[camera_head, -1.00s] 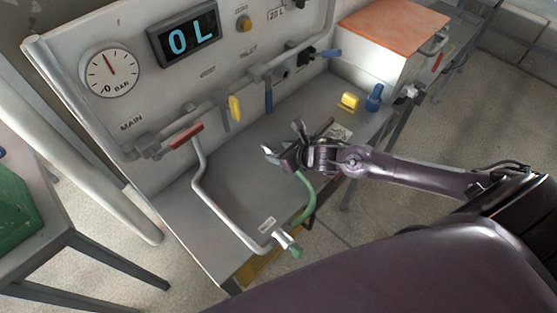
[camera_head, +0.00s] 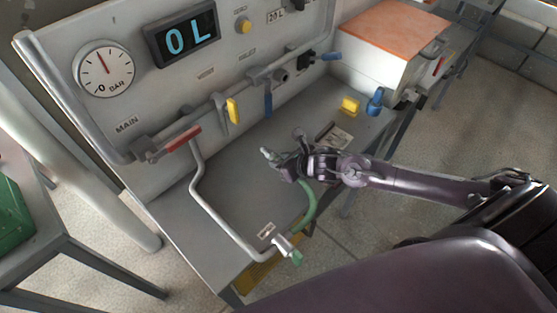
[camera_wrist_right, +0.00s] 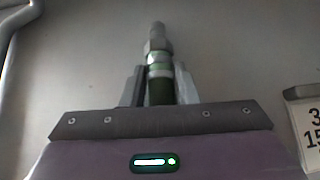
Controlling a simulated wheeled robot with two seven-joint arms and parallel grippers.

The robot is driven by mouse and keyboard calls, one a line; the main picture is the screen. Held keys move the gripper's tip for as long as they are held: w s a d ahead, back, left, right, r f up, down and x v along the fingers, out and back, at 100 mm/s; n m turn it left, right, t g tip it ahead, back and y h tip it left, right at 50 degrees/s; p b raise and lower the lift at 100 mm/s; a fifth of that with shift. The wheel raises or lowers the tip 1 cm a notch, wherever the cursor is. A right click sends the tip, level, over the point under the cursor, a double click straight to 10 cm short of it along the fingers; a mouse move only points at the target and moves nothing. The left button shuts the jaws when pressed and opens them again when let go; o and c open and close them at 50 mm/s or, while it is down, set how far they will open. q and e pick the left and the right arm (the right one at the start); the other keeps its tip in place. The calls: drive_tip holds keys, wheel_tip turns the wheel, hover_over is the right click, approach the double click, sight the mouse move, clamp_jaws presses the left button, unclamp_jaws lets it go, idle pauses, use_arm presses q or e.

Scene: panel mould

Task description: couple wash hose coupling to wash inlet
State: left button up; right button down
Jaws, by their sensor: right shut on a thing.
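My right gripper (camera_head: 285,150) is above the grey bench, in front of the panel. It is shut around the green wash hose just behind its metal coupling (camera_head: 267,154). In the right wrist view the coupling (camera_wrist_right: 156,44) points straight ahead between the two fingers (camera_wrist_right: 160,86), with a green band below it. The hose (camera_head: 310,205) curves down from the gripper to a fitting at the bench front. My left gripper is out of view.
A bent grey pipe (camera_head: 215,215) runs from the red-handled valve (camera_head: 183,138) across the bench. Yellow (camera_head: 232,110) and blue (camera_head: 268,101) levers hang from the panel piping. A yellow block (camera_head: 350,104) and a blue fitting (camera_head: 375,100) stand at right.

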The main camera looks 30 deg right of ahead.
sight(282, 159)
drive_tip(key=shift+r+p, duration=2)
drive_tip(key=shift+r, duration=1.05)
drive_tip(key=shift+w+d, duration=0.15)
drive_tip(key=shift+d, duration=0.1)
drive_tip(key=w+d+r+n+t+h+b, duration=0.1)
drive_tip(key=w+d+r+h+b, duration=0.1)
drive_tip(key=d+b, duration=0.4)
drive_tip(key=w+d+r+n+h+b, duration=0.1)
drive_tip(key=d+r+b, duration=0.3)
drive_tip(key=d, duration=0.5)
drive_tip(key=shift+w+r+n+t+h+b, duration=0.45)
drive_tip(key=shift+w+b, duration=0.35)
drive_tip(key=shift+b, duration=0.25)
drive_tip(key=shift+d+f, duration=0.1)
